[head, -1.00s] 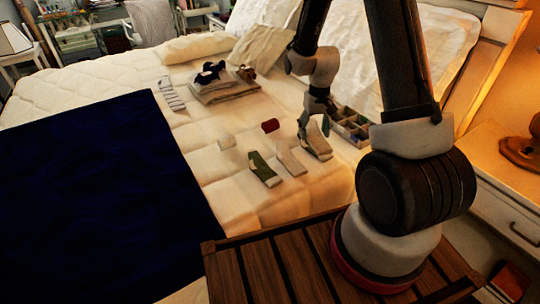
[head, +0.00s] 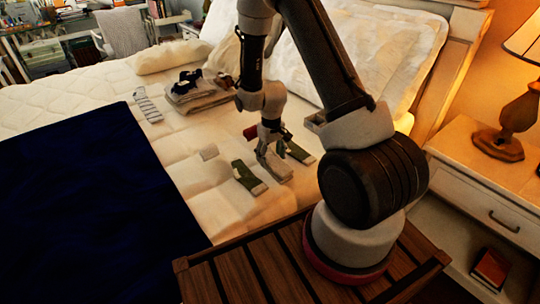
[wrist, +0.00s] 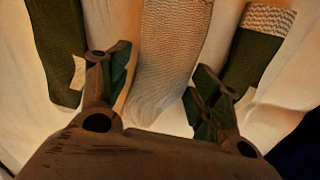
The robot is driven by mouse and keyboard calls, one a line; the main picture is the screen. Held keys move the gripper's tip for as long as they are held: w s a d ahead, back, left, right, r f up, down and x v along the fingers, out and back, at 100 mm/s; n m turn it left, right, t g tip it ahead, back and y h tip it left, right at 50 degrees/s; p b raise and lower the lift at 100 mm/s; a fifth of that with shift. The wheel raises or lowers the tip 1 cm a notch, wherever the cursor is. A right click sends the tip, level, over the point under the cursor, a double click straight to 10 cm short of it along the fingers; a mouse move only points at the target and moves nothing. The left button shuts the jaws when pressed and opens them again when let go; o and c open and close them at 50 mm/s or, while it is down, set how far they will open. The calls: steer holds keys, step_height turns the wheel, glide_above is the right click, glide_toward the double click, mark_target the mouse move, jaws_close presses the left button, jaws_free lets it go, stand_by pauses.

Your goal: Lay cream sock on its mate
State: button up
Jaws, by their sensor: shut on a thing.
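My gripper (head: 268,147) is low over the middle of the sock row and shut on the cream sock. In the wrist view, the ribbed cream sock (wrist: 172,50) runs down between my two fingers (wrist: 157,88). In the head view, cream cloth (head: 274,167) shows below the fingertips, where the mate lies. I cannot tell the held sock's edge from the mate's, or whether they touch. A green sock with a pale cuff (head: 247,177) lies to the left, and another dark green sock (head: 300,153) to the right. Both flank the cream sock in the wrist view.
A dark blue blanket (head: 80,195) covers the left of the bed. A nightstand (head: 490,190) stands right.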

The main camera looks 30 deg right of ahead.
steer(key=shift+f, duration=0.15)
steer(key=o, duration=0.8)
step_height(320, 180, up, 14)
steer(key=r, duration=0.1)
step_height(320, 180, up, 12)
steer(key=t, duration=0.2)
glide_above(272, 157)
steer(key=s, duration=0.5)
steer(key=s+r, duration=0.4)
steer(key=s, duration=0.2)
steer(key=s+d+r+t, duration=0.1)
steer(key=s+r, duration=0.3)
steer(key=s, duration=0.3)
steer(key=s+r+m+t, duration=0.1)
steer(key=s+r, duration=0.3)
steer(key=s, duration=0.2)
steer(key=shift+s+d, duration=0.15)
steer(key=shift+d, duration=0.1)
